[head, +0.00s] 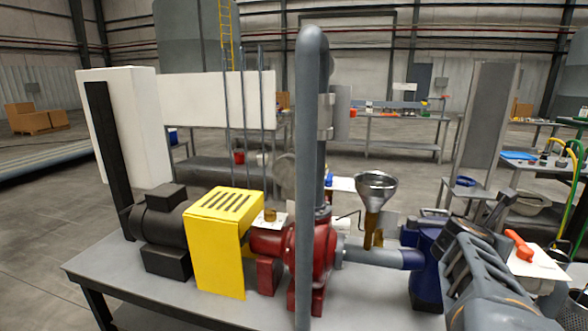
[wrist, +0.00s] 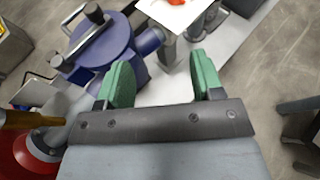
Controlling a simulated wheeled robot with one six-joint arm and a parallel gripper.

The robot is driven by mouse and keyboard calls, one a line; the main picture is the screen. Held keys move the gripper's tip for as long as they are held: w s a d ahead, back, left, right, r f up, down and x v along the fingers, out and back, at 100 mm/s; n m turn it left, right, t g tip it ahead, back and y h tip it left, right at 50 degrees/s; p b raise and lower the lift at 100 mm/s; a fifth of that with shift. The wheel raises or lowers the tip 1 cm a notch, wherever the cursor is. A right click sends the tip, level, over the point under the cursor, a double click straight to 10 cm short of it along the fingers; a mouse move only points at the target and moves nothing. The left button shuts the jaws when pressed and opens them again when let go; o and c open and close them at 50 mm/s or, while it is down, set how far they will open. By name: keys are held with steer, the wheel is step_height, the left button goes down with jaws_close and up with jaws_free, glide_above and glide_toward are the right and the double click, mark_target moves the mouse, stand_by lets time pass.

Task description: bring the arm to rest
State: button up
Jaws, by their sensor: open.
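My gripper (wrist: 160,72) shows in the wrist view with its two green-padded fingers apart and nothing between them. It is above the blue housing (wrist: 105,42) with a grey bar across its top, and a pale surface lies below the fingers. In the head view, my grey arm fills the lower right, in front of the dark blue housing (head: 428,245); the fingers cannot be made out there.
A bench (head: 150,275) carries a black motor (head: 160,225), yellow guard (head: 222,240), red pump (head: 322,255) and steel funnel (head: 376,188). A grey vertical pipe (head: 308,150) rises in front. An orange-red handle (head: 519,246) lies on a white plate right of my arm.

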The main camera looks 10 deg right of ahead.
steer(key=w+a+r+n+t+y+p, duration=0.4)
steer(key=w+a+n+t, duration=0.4)
steer(key=n, duration=0.5)
steer(key=w+a+r+n+y+p, duration=0.1)
steer(key=w+a+n+y+p, duration=0.15)
steer(key=a+n, duration=0.55)
steer(key=w+a+r+n+y+p, duration=0.1)
steer(key=w+a+n+y+p, duration=0.2)
steer(key=a+n, duration=0.4)
steer(key=s+a+f+n+g+y+p, duration=0.3)
steer(key=s+a+n+y, duration=0.2)
steer(key=a+n, duration=0.45)
steer(key=s+a+f+n+g+p, duration=0.1)
steer(key=s+n+g, duration=0.1)
steer(key=s+n, duration=0.2)
steer(key=s+a+f+n+g+h+p, duration=0.1)
steer(key=s+f+n+g+p, duration=0.1)
steer(key=s+n, duration=0.3)
steer(key=n+g, duration=0.1)
steer(key=n, duration=0.1)
steer(key=shift+n+g, duration=0.3)
steer(key=shift+n, duration=0.05)
